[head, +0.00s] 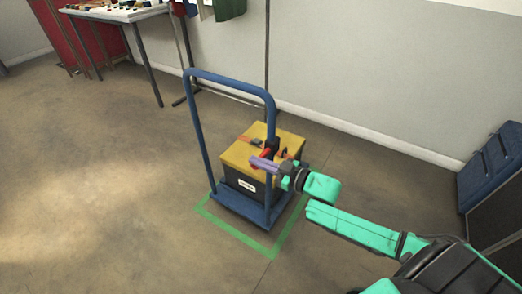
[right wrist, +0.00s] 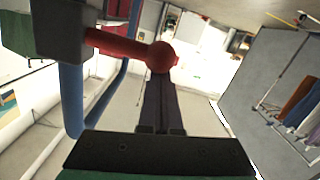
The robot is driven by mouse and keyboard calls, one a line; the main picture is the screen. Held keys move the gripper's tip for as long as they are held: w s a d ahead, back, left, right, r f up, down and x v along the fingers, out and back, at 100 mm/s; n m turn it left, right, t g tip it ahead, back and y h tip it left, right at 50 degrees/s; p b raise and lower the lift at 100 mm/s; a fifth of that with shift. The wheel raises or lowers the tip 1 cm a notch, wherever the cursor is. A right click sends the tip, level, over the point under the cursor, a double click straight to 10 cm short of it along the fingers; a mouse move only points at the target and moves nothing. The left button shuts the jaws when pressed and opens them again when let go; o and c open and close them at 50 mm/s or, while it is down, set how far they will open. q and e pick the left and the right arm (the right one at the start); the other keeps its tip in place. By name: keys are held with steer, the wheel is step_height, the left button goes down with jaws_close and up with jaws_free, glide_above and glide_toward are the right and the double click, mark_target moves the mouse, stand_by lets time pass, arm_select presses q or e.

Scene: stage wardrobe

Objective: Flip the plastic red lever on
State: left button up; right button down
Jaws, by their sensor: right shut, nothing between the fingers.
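The red lever (right wrist: 125,46) shows in the right wrist view as a red rod running from a dark block to a round red knob (right wrist: 161,57). In the head view, part of the red lever (head: 266,153) shows above the yellow-topped box (head: 240,153), mostly hidden by my gripper. My right gripper (head: 256,162) is shut and empty, its fingers reaching over the box from the right. In the right wrist view its closed fingers (right wrist: 163,82) end at the knob, which overlaps the tips; I cannot tell if they touch. My left gripper is not in view.
The box stands on a blue cart (head: 230,205) with a tall blue handle (head: 195,120). Green tape (head: 232,233) marks the floor around it. A white-topped table (head: 115,14) is at the back left, and a blue case (head: 490,165) is at the right. Floor to the left is clear.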

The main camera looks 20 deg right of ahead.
steer(key=shift+a+f+n, duration=0.1)
steer(key=shift+f+n, duration=0.55)
steer(key=shift+n, duration=0.05)
steer(key=shift+f+n, duration=0.25)
steer(key=shift+n, duration=0.05)
steer(key=shift+s+f+n+h+b, duration=0.1)
steer(key=shift+f+n+h+b, duration=0.25)
steer(key=shift+f+n, duration=0.2)
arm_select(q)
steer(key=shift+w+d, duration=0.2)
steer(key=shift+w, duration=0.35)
arm_select(e)
steer(key=shift+f+n, duration=0.1)
steer(key=shift+n, duration=0.25)
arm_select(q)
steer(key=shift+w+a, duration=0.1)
